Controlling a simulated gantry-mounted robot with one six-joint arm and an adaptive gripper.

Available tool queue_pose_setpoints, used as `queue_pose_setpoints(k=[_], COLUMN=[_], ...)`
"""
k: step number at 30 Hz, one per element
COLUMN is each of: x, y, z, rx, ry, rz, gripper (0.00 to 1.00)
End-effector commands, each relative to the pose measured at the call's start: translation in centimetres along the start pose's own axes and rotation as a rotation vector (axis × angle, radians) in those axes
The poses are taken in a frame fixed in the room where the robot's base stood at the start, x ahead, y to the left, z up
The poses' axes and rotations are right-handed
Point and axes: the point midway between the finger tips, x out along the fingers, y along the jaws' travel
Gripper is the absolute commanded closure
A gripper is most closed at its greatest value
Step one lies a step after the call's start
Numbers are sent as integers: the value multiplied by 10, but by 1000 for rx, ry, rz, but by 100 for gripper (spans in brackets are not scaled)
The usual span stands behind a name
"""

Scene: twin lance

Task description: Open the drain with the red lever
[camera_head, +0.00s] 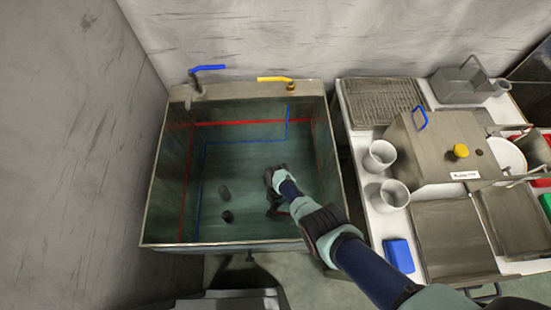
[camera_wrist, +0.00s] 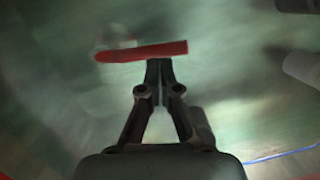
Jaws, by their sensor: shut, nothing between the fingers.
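The red lever (camera_wrist: 142,52) shows in the wrist view as a flat red bar, lying nearly crosswise just beyond my fingertips. My gripper (camera_wrist: 159,66) is shut and empty, its tips close to the lever's right half. I cannot tell whether they touch it. A blurred pale round shape shows by the lever's left end. In the head view my gripper (camera_head: 271,212) is down inside the sink (camera_head: 150,200). The lever cannot be made out there, and my arm covers part of that area. The drain opening cannot be clearly told.
A blue-handled tap (camera_head: 208,68) and a yellow-handled one (camera_head: 274,79) sit on the back rim. A cluttered counter (camera_head: 362,165) adjoins the right.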

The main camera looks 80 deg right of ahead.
Motion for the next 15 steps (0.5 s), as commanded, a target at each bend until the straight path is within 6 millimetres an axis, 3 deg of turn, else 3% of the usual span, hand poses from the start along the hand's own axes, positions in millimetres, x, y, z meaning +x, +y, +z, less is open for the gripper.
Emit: queue_pose_setpoints(k=[15], x=[-5], y=[0], z=[1], rx=[0], ry=[0], rz=[0], gripper=[100])
